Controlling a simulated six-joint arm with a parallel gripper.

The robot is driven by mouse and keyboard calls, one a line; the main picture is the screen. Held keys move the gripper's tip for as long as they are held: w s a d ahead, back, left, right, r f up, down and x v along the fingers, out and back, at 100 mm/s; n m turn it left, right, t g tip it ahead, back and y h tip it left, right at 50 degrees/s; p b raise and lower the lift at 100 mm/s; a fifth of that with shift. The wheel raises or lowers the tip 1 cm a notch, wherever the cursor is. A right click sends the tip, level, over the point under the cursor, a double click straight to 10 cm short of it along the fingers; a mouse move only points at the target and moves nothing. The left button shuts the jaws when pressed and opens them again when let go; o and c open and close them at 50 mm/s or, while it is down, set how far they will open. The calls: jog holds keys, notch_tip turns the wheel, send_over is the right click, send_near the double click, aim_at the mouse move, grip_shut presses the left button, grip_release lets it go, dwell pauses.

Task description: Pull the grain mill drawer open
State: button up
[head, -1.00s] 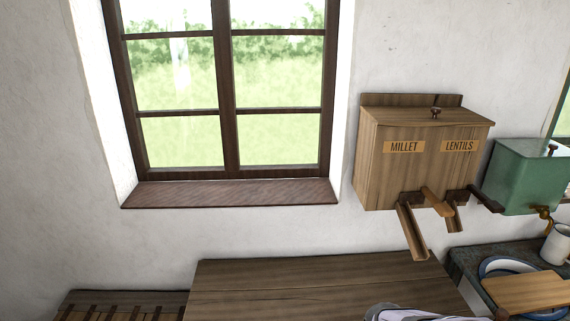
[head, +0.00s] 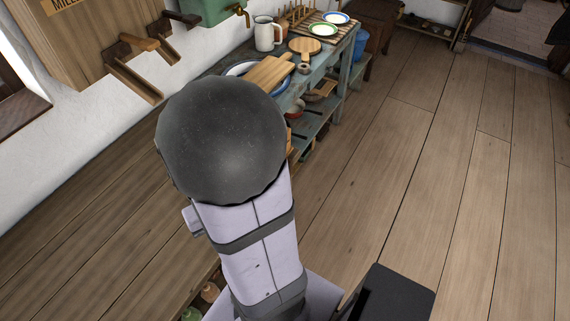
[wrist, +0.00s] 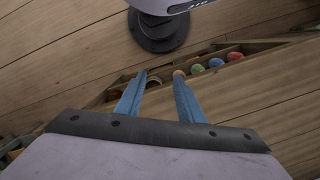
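No grain mill or drawer can be made out for sure in either current view. My gripper (wrist: 160,76) shows in the wrist view as two blue fingers with a clear gap between them. It is open, and I see nothing held between the fingers. They point toward a long narrow wooden compartment (wrist: 245,52) in or beside a planked surface. In the head view my own arm fills the middle and hides my gripper.
A wooden dispenser (head: 75,45) with chutes hangs on the wall at upper left, beside a green container (head: 207,8). A blue-grey side table (head: 338,62) holds a white jug (head: 267,33), plates and boards. Red, green and blue round things (wrist: 215,62) lie in the compartment. Floor at right is clear.

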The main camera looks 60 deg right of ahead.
jog(key=s+d+f+m+t+y+b, duration=0.2)
jog(key=s+d+f+m+t+b, duration=0.15)
jog(key=f+m, duration=0.45)
jog(key=s+d+f+m+t+y+b, duration=0.1)
jog(key=s+d+f+m+t+b, duration=0.1)
jog(key=s+d+f+m+b, duration=0.5)
jog(key=s+d+f+m+t+y+b, duration=0.1)
jog(key=s+d+f+m+t+y, duration=0.15)
jog(key=f+m, duration=0.6)
jog(key=w+d+r+m+t+h, duration=0.2)
jog(key=w+d+r+t+h, duration=0.15)
jog(key=d, duration=0.65)
jog(key=w+d+r+m+t+h, duration=0.25)
jog(key=w+d+r+t, duration=0.2)
jog(key=d, duration=0.45)
notch_tip(320, 180, up, 7)
jog(key=w+d+m+t, duration=0.1)
jog(key=w+m+t, duration=0.1)
jog(key=m+t, duration=0.1)
jog(key=w+p, duration=0.1)
jog(key=w, duration=0.5)
jog(key=shift+p, duration=0.35)
jog(key=shift+d, duration=0.1)
